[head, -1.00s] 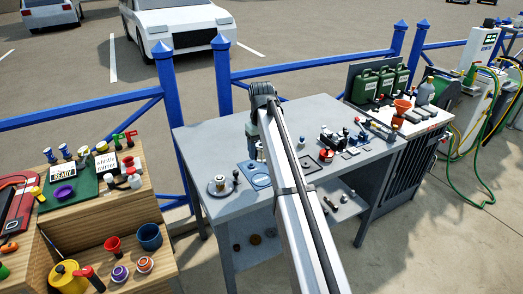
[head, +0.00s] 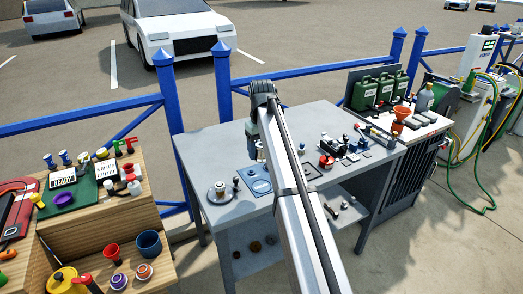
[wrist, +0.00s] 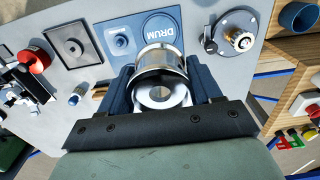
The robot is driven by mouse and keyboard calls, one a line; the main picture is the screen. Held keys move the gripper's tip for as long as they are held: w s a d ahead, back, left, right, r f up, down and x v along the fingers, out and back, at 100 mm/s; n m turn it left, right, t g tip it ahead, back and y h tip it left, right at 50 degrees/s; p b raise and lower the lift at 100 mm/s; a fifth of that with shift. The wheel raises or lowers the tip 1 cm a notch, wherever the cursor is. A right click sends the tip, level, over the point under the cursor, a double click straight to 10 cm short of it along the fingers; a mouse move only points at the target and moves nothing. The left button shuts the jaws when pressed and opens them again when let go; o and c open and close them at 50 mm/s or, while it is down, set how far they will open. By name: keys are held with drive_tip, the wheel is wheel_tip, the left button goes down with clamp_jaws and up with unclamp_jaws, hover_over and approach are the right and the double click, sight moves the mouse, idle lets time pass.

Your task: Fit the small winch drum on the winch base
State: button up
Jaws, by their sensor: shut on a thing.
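The small winch drum (wrist: 160,72), a shiny metal cylinder with a hole through its middle, is between the fingers of my gripper (wrist: 160,88) in the wrist view. My gripper is shut on it. The winch base (wrist: 238,38), a round grey plate with a brassy metal centre, is on the bench, up and right of the drum in the wrist view. It also shows at the bench's left in the head view (head: 219,193). The blue tray marked DRUM (wrist: 118,38) lies just beyond the held drum. In the head view my arm largely hides my gripper and the drum.
A dark square tray (wrist: 73,42) and a red-topped part (wrist: 34,61) lie on the bench's other side. A wooden stand (head: 95,215) with cups and tools is left of the bench, across a gap.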

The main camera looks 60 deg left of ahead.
drive_tip(key=n, duration=0.2)
hover_over(220, 183)
wheel_tip(220, 183, down, 3)
drive_tip(key=shift+d, duration=0.15)
drive_tip(key=shift+s+f+m, duration=0.15)
drive_tip(key=shift+f+m, duration=0.15)
drive_tip(key=shift+m, duration=0.7)
drive_tip(key=shift+f, duration=0.15)
drive_tip(key=shift+f, duration=1.3)
drive_tip(key=shift+f, duration=2.7)
drive_tip(key=o, duration=1.3)
drive_tip(key=shift+w, duration=0.2)
